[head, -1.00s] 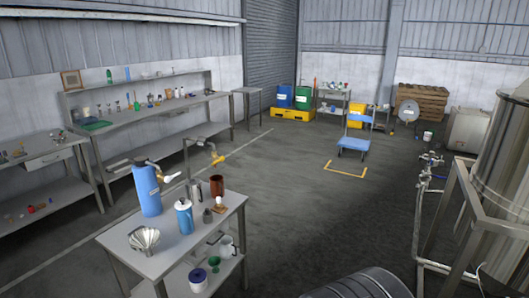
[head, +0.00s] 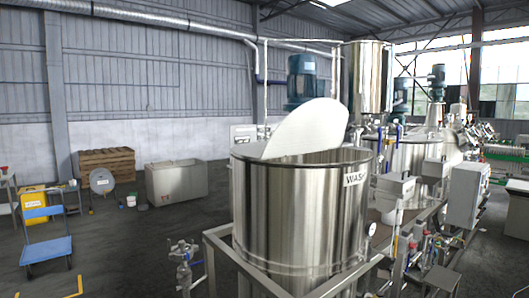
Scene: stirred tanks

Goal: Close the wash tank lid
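The wash tank (head: 290,215) is a large shiny steel cylinder in the middle of the head view, with a label reading "WASH" near its rim at the right. Its lid (head: 308,130) is a pale half-disc that stands raised and tilted over the rim, so the tank is open at the top. A blue motor (head: 302,82) shows behind the lid. The tank sits in a grey metal frame. My gripper is not in view.
A blue trolley (head: 45,240) stands on the floor at the left. A grey steel bin (head: 176,183) and wooden pallets (head: 107,163) stand by the back wall. Valves and pipes (head: 184,262) stand at the tank's front left. More tanks and control boxes (head: 467,195) crowd the right.

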